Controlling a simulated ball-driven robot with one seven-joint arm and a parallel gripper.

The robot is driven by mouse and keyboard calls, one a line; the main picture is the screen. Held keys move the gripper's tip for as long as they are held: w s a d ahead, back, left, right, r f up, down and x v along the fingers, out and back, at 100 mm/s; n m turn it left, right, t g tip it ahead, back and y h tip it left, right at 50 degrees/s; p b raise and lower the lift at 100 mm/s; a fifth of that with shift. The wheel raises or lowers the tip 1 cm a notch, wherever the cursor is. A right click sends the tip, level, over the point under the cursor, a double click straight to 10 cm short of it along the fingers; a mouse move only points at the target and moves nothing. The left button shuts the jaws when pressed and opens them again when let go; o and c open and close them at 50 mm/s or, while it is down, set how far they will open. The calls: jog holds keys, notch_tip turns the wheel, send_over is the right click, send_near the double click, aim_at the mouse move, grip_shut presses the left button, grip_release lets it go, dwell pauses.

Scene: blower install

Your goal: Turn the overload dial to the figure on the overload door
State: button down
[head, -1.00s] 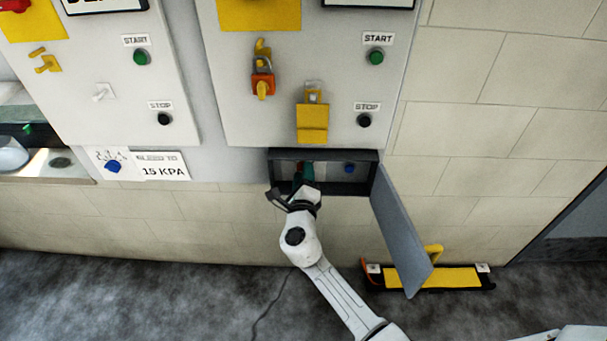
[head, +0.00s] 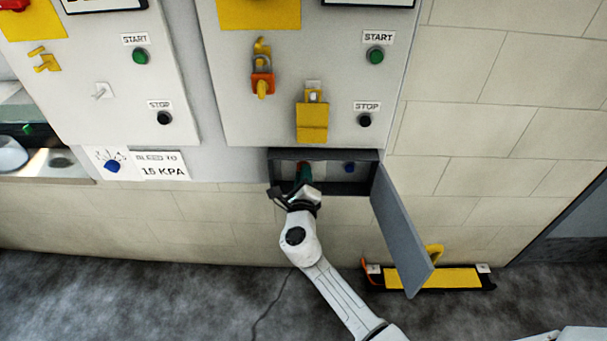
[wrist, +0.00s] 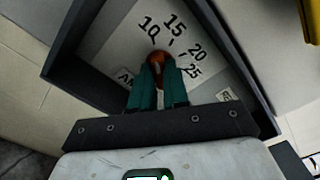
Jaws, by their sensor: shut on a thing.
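The overload box (head: 345,187) is open under the right panel, its grey door (head: 401,230) swung out to the right. I cannot read a figure on the door from here. My gripper (head: 304,174) reaches into the left part of the box. In the wrist view my gripper (wrist: 158,72) has its green fingers shut on the orange-red overload dial (wrist: 158,57). The scale (wrist: 172,40) around the dial reads 10, 15, 20 and 25. The fingers hide much of the dial, and I cannot tell which figure it points to. A blue button (head: 350,168) sits right of the dial.
Above the box are a yellow cover (head: 312,122), an orange padlock (head: 263,84), a green start button (head: 375,56) and a black stop button (head: 364,120). A yellow-topped item (head: 440,277) lies on the floor behind the door. The box walls close in around my gripper.

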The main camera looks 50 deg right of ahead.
jog(key=shift+m+b, duration=0.95)
jog(key=shift+m, duration=0.95)
jog(key=shift+f, duration=0.1)
jog(key=shift+f+m+b, duration=0.1)
jog(key=shift+m+b, duration=0.5)
jog(key=shift+m, duration=0.1)
jog(key=shift+m+b, duration=0.55)
jog(key=shift+m, duration=0.45)
jog(key=c, duration=1)
grip_release()
jog(key=shift+r, duration=0.2)
jog(key=shift+a, duration=0.1)
jog(key=p+v, duration=0.2)
jog(key=v, duration=0.5)
